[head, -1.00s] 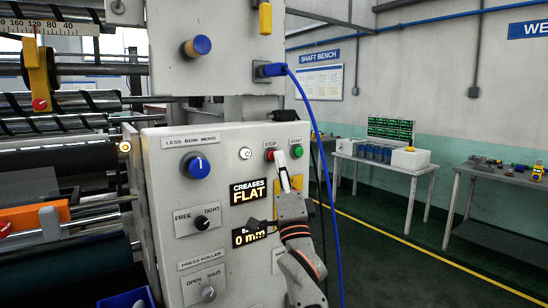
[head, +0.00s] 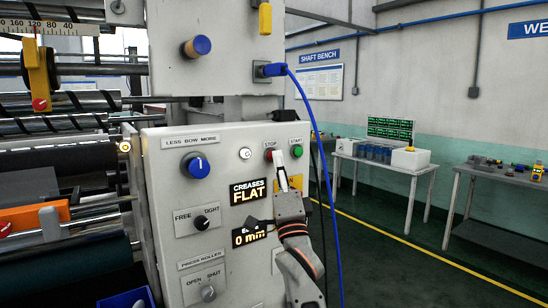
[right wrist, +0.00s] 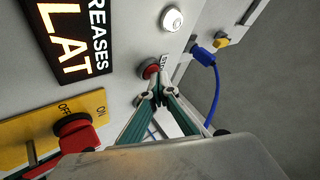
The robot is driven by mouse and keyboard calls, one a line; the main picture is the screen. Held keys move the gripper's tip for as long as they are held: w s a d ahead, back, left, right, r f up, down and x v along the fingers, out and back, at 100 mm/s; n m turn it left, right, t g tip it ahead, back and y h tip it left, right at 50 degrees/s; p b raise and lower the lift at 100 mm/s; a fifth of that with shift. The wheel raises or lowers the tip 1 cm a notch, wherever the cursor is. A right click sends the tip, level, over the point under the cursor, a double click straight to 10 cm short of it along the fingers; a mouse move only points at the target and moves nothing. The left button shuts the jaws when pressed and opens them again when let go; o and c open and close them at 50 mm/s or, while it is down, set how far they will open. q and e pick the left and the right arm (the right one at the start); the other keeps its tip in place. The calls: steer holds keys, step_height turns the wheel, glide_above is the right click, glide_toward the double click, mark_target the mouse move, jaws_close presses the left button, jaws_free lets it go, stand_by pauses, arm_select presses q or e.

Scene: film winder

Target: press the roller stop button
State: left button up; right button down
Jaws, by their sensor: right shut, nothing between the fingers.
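The red stop button (head: 268,155) sits under the STOP label on the upper part of the grey control panel. It also shows in the right wrist view (right wrist: 151,70), just beyond my fingertips. My right gripper (head: 276,152) is shut and empty, its tips at the button's right edge in the head view, hiding part of it. In the right wrist view my closed fingertips (right wrist: 158,92) lie right by the button; I cannot tell whether they touch it. My left gripper is not in view.
The green start button (head: 296,152) is just right of my fingertips. A white button (head: 245,153) is to the left. A blue cable (head: 318,150) hangs close to my right arm.

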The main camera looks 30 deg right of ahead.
steer(key=shift+s+p, duration=0.6)
steer(key=shift+s, duration=0.3)
steer(key=s+p, duration=0.1)
steer(key=s, duration=0.2)
steer(key=s+p, duration=0.1)
steer(key=s, duration=0.1)
steer(key=shift+d+p, duration=0.25)
steer(key=shift+p, duration=0.1)
steer(key=shift+f+y, duration=0.1)
steer(key=shift+y, duration=0.2)
